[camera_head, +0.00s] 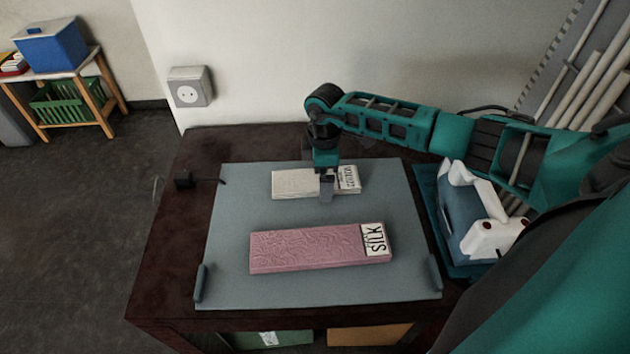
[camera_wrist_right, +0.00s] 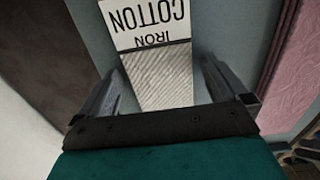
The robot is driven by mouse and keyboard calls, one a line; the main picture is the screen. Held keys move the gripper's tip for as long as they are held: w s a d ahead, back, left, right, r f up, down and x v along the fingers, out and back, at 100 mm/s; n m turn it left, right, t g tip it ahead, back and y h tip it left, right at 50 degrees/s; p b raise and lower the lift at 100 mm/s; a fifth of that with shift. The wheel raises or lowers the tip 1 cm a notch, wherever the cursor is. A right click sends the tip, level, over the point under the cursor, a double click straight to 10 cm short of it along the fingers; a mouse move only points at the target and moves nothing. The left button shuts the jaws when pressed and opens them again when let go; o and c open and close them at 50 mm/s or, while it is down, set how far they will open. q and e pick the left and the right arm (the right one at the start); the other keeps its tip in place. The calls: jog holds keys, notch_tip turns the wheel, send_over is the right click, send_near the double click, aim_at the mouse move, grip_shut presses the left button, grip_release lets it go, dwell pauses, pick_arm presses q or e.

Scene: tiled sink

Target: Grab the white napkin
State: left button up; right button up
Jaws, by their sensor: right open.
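The white napkin (camera_head: 295,184) lies folded flat on the grey mat, toward its back edge. Its printed label is at the right end in the head view. My right gripper (camera_head: 327,194) points down over the napkin's right part and hides some of it. In the right wrist view the napkin (camera_wrist_right: 160,76) runs between the two fingers of the open gripper (camera_wrist_right: 158,72), with room on both sides. Its label reads COTTON and IRON. Whether the fingertips touch the mat cannot be told. My left gripper is not in view.
A pink folded cloth labelled SILK (camera_head: 310,249) lies in front of the napkin on the grey mat (camera_head: 225,285). A wall socket (camera_head: 190,87) is behind.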

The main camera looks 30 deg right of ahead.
jog(key=c, duration=0.9)
jog(key=shift+c, duration=0.4)
jog(key=shift+r, duration=0.2)
